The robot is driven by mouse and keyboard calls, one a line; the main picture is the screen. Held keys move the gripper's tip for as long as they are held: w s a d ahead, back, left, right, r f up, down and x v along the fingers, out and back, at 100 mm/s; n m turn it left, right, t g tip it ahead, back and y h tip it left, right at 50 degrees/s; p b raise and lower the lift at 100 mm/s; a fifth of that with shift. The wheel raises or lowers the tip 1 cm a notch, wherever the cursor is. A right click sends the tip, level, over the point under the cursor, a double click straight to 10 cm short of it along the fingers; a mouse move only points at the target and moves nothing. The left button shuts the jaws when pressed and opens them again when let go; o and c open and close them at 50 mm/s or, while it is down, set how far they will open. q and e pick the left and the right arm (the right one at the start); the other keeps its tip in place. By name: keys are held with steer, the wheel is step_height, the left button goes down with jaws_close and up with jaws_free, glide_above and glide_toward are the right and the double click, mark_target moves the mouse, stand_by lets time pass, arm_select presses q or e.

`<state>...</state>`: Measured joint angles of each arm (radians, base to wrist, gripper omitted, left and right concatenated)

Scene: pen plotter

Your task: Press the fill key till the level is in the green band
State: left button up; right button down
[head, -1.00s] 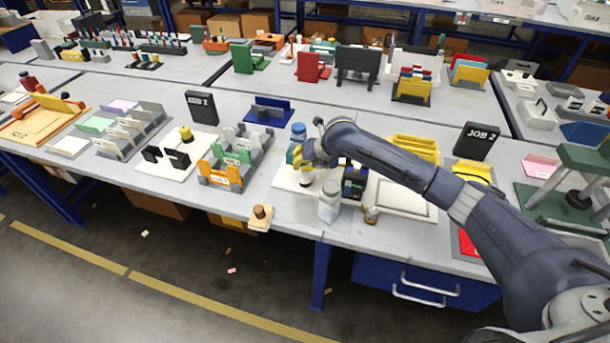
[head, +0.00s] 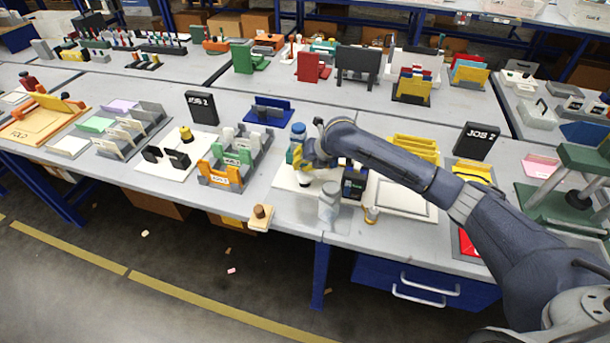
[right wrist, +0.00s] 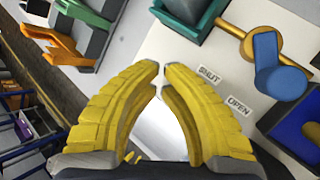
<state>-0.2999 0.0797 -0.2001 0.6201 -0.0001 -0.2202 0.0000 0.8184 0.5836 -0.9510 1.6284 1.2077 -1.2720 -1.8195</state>
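My right gripper (head: 297,160) is over the left part of a white base plate (head: 285,181), by a blue-capped bottle-like part (head: 298,132). In the right wrist view its yellow fingers (right wrist: 159,68) have their tips almost together, with nothing visible gripped. A valve with a blue handle (right wrist: 278,68) lies beyond the tips, beside the labels SHUT (right wrist: 209,75) and OPEN (right wrist: 238,105). A black unit with a small display (head: 354,182) stands right of the gripper; its reading is too small to tell. I cannot pick out the fill key or green band. My left gripper is not in view.
A small wooden block with a knob (head: 260,217) sits at the table edge. A sorter with orange and green parts (head: 227,172) is to the left.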

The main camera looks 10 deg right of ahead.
mark_target(301, 172)
steer(key=shift+f, duration=1.15)
stand_by(1.4)
steer(key=shift+r, duration=0.2)
stand_by(0.3)
steer(key=shift+r, duration=0.95)
steer(key=shift+r, duration=2.5)
